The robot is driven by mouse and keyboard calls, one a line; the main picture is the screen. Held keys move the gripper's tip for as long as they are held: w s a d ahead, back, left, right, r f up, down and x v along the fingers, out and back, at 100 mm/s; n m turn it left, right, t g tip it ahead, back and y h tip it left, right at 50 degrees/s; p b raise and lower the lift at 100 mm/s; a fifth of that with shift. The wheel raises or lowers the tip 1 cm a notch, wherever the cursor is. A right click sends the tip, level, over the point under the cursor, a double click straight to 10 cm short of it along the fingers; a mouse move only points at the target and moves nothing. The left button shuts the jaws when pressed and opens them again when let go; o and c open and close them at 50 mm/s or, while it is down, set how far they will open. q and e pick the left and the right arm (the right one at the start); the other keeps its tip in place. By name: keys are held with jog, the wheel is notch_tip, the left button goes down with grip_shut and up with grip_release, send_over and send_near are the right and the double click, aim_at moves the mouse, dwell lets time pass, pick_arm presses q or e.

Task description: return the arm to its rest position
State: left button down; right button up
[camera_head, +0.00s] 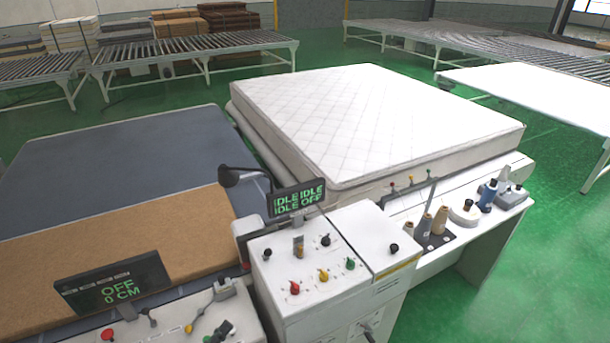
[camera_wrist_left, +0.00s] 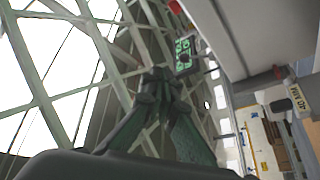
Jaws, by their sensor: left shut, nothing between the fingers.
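My left gripper (camera_wrist_left: 158,85) shows in the left wrist view, its dark fingers together at the tips with nothing between them. Behind it are the roof beams (camera_wrist_left: 75,45) and bright roof panels, and the room appears turned on its side. A small screen with green signs (camera_wrist_left: 185,52) shows beyond the fingertips, apart from them as far as I can tell. In the head view I cannot clearly make out either arm or gripper. My right gripper shows in neither view.
In the head view, a white quilted mattress (camera_head: 370,115) lies behind the control cabinet (camera_head: 325,285) with coloured knobs. A second screen (camera_head: 115,285) reads OFF, 0 CM. Thread cones (camera_head: 440,220) stand right. Green floor (camera_head: 560,260) is clear.

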pick_arm(q)
jog(key=s+a+f+g+y, duration=0.1)
jog(key=a+f+g+y, duration=0.2)
jog(key=f+y, duration=0.4)
jog(key=a+f+g+y, duration=0.2)
jog(key=a+f+y, duration=0.25)
jog(key=f, duration=0.35)
jog(key=s+a+f+g+y, duration=0.2)
jog(key=s+a+f+g, duration=0.15)
jog(key=s, duration=0.55)
jog(key=s+a+f+g+y, duration=0.1)
jog(key=s+a+f+g, duration=0.2)
jog(key=s, duration=0.6)
notch_tip(320, 180, down, 35)
jog(key=s+d+m+g+b, duration=0.1)
jog(key=s+d+g+b, duration=0.1)
jog(key=g+b, duration=0.15)
jog(key=s+f+b, duration=0.3)
jog(key=s+f, duration=1.6)
jog(key=shift+s+a+f+m+g, duration=0.15)
jog(key=shift+s+f+m+g, duration=0.15)
jog(key=shift+f+m, duration=0.1)
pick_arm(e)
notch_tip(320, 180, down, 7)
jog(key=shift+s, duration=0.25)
